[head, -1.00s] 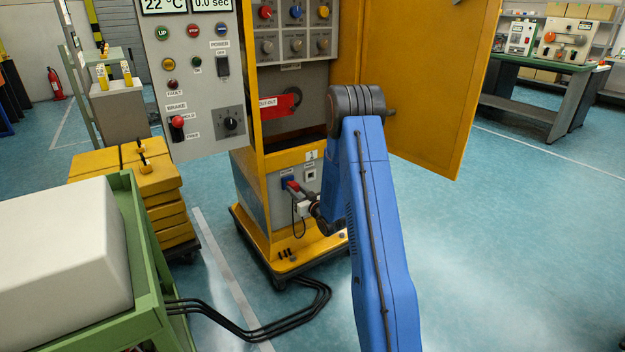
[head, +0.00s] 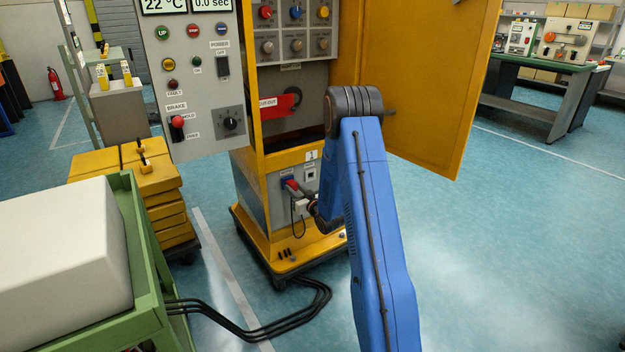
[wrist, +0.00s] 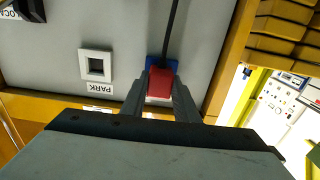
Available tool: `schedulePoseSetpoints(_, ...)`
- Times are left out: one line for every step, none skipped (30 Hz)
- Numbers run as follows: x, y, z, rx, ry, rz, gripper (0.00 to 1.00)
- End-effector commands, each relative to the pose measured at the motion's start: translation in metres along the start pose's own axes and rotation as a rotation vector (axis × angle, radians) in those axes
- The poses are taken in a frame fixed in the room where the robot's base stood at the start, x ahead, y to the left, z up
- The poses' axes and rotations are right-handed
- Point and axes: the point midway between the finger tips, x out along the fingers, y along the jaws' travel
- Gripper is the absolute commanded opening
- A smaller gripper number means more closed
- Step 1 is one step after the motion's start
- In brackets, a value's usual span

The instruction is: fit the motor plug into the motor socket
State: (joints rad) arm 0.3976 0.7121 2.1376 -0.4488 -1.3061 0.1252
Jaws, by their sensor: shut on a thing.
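The red motor plug (wrist: 161,82) is held between the two fingers of my gripper (wrist: 160,98) in the wrist view. Its black cable runs up the picture there. The blue motor socket (wrist: 154,62) shows around and behind the plug, which covers its middle. The plug is lined up with the socket and at or very near its face; how deep it sits I cannot tell. In the head view the red plug (head: 292,187) is against the blue socket (head: 286,181) on the lower cabinet panel, with my gripper (head: 303,203) just right of it.
A pale square PARK socket (wrist: 96,66) sits beside the blue one on the grey panel. The yellow cabinet frame (wrist: 232,60) is close on the right in the wrist view. The open yellow door (head: 425,90) stands right of my arm. Black cables (head: 250,333) lie on the floor.

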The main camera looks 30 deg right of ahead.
Motion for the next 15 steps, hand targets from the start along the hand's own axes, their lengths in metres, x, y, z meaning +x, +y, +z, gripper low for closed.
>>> schedulePoseSetpoints(0.0008,-0.0001,-0.0001,0.0,0.0,0.0,0.04)
schedulePoseSetpoints(0.0011,-0.0001,-0.0001,0.0,0.0,0.0,0.04)
schedulePoseSetpoints(0.0016,-0.0001,-0.0001,0.0,0.0,0.0,0.04)
schedulePoseSetpoints(0.002,-0.0001,-0.0001,0.0,0.0,0.0,0.04)
schedulePoseSetpoints(0.0024,-0.0001,-0.0001,0.0,0.0,0.0,0.04)
schedulePoseSetpoints(0.0029,-0.0001,0.0,0.0,0.0,0.0,0.04)
schedulePoseSetpoints(0.0032,-0.0001,0.0,0.0,0.0,0.0,0.04)
schedulePoseSetpoints(0.0036,-0.0001,0.0,0.0,0.0,0.0,0.04)
schedulePoseSetpoints(0.0041,-0.0001,0.0,0.0,0.0,0.0,0.04)
schedulePoseSetpoints(0.0045,-0.0001,0.0,0.0,0.0,0.0,0.04)
schedulePoseSetpoints(0.0044,-0.0001,0.0,0.0,0.0,0.0,0.04)
schedulePoseSetpoints(0.0043,0.0,0.0,0.0,0.0,0.0,0.04)
schedulePoseSetpoints(0.0043,-0.0001,0.0,0.0,0.0,0.0,0.04)
schedulePoseSetpoints(0.0042,0.0,0.0,0.0,0.0,0.0,0.04)
schedulePoseSetpoints(0.0042,0.0,0.0,0.0,0.0,0.0,0.04)
